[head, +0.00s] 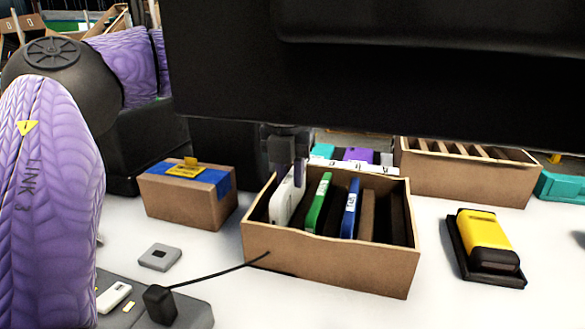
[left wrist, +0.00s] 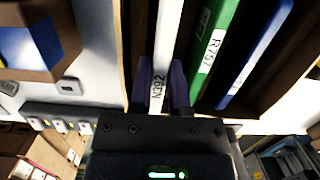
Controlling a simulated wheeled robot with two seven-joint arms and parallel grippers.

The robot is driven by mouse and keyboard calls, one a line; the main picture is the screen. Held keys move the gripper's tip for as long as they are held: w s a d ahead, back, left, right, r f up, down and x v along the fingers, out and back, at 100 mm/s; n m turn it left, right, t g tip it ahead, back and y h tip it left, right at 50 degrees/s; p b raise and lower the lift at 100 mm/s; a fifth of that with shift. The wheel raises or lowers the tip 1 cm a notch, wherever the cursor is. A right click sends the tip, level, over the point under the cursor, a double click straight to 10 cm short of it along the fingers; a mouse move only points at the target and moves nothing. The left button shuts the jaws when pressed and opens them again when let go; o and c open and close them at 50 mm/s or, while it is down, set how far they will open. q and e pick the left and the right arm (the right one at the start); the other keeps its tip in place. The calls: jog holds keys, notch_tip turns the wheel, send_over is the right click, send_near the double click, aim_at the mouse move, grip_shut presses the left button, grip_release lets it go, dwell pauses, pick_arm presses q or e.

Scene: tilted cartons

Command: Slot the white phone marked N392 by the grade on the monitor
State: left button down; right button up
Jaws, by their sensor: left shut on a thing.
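The white phone (head: 284,208) stands tilted at the left end of the near cardboard carton (head: 330,262). In the left wrist view the white phone (left wrist: 168,35) carries a label reading N392. My left gripper (head: 288,172) reaches down from above and is shut on the white phone; its purple fingers (left wrist: 161,84) lie on both sides of it in the wrist view. A green phone (head: 319,203) and a blue phone (head: 350,208) stand in the carton to its right. No grade can be read; a large dark panel (head: 380,80) fills the top of the head view. My right gripper is out of view.
A closed box with blue tape (head: 188,195) stands left of the carton. A divided carton (head: 465,175) is behind right, and a yellow device on a black base (head: 485,243) is at right. A black cable runs to the carton's front. A grey square (head: 160,257) lies front left.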

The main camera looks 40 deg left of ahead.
pick_arm(q)
jog(key=shift+f, duration=0.35)
jog(key=c, duration=0.6)
grip_release()
jog(key=shift+o, duration=0.5)
jog(key=r+p, duration=0.1)
jog(key=r, duration=0.2)
jog(key=r+p, duration=0.2)
jog(key=r, duration=0.1)
jog(key=s+r+p, duration=0.1)
jog(key=r, duration=0.2)
jog(key=shift+s+d, duration=0.1)
jog(key=shift+d, duration=0.2)
jog(key=shift+r+p, duration=0.45)
jog(key=shift+r, duration=0.05)
jog(key=shift+f, duration=0.1)
